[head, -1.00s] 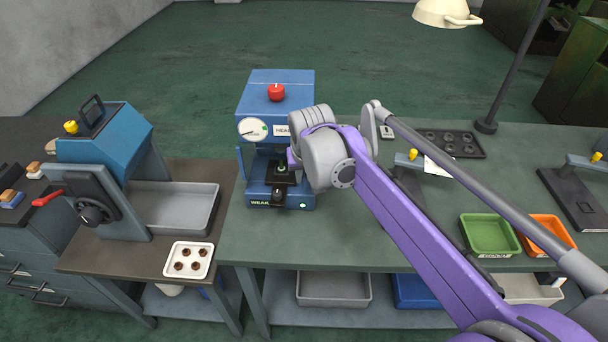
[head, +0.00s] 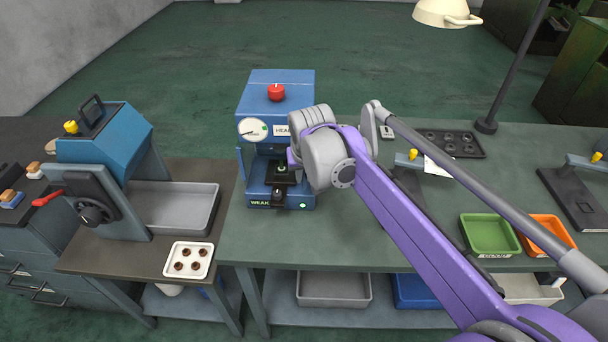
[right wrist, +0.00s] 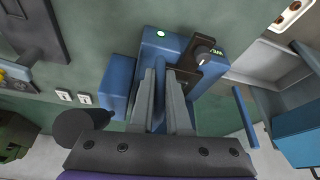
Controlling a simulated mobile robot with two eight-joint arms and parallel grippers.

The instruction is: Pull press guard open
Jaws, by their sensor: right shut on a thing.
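The blue press (head: 275,95) stands on the green bench, with a red knob on top and a gauge on its front. Its open work bay shows a dark die block (head: 283,178) below the gauge. My right gripper is at the press's right front side; in the head view my own wrist hides its fingers. In the right wrist view my right gripper (right wrist: 165,90) is shut on a narrow blue upright piece (right wrist: 160,70), which seems to be the press guard. The guard's full shape is hidden. My left gripper is out of view.
A blue machine (head: 120,135) with a red-handled lever and a grey tray stand to the left. A white tray (head: 188,272) of small parts lies at the front left. Green (head: 487,252) and orange (head: 560,230) bins and a lamp are on the right. The bench before the press is clear.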

